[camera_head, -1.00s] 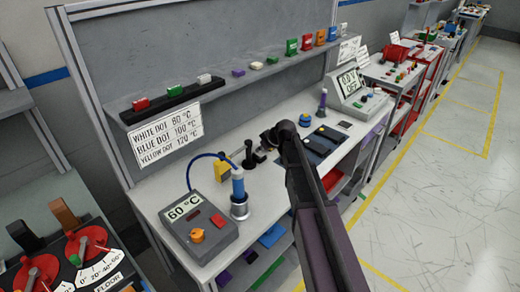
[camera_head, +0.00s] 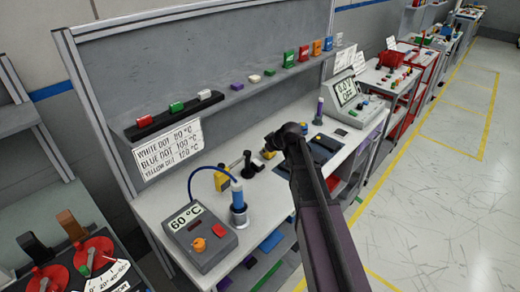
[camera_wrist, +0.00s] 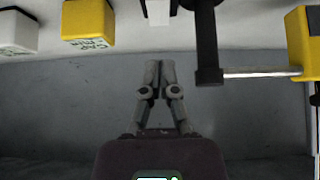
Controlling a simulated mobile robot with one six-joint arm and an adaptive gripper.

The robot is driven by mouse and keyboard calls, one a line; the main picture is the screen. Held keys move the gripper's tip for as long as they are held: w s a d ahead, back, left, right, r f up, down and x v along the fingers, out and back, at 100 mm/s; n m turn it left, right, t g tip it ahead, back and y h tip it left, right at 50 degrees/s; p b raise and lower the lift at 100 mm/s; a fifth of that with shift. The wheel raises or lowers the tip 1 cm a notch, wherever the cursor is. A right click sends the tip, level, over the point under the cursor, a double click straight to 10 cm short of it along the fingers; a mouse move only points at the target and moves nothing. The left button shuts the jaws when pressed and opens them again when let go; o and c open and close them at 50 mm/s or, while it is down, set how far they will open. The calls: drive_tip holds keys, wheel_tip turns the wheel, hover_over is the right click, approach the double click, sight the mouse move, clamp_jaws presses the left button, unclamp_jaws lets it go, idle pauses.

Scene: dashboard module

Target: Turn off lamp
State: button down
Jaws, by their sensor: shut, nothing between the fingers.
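I cannot pick out a lamp with certainty in either view. My gripper (camera_wrist: 152,68) is shut and empty in the wrist view, its fingertips together over a plain grey surface. Above them in that view are a black post (camera_wrist: 207,45) with a metal rod (camera_wrist: 260,72) and a yellow block (camera_wrist: 304,40) at the right. A yellow labelled block (camera_wrist: 88,20) is at the upper left. No contact with the fingers shows. In the head view my dark arm reaches over the workbench (camera_head: 160,208), and its own links hide the fingertips.
A grey 60 °C heater box (camera_head: 200,238) with an orange knob and a blue-topped cylinder (camera_head: 237,193) stand on the bench. A black lever (camera_head: 247,163) is left of my arm. A console reading OFF (camera_head: 347,92) stands farther back. The floor at right is clear.

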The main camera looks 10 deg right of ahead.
drive_tip(key=s+d+r+p, duration=0.3)
drive_tip(key=s+r, duration=0.1)
drive_tip(key=shift+s+d, duration=0.25)
drive_tip(key=shift+d, duration=0.15)
drive_tip(key=shift+s, duration=0.1)
idle(0.3)
drive_tip(key=s+f+m+g+h, duration=0.2)
drive_tip(key=s+m+g, duration=0.1)
drive_tip(key=s, duration=0.8)
drive_tip(key=s+f+m+g+h, duration=0.2)
drive_tip(key=s+m, duration=0.3)
drive_tip(key=s, duration=0.6)
drive_tip(key=shift+d+f+g+h, duration=0.15)
drive_tip(key=shift+d+g+h, duration=0.2)
drive_tip(key=shift+g+h, duration=0.25)
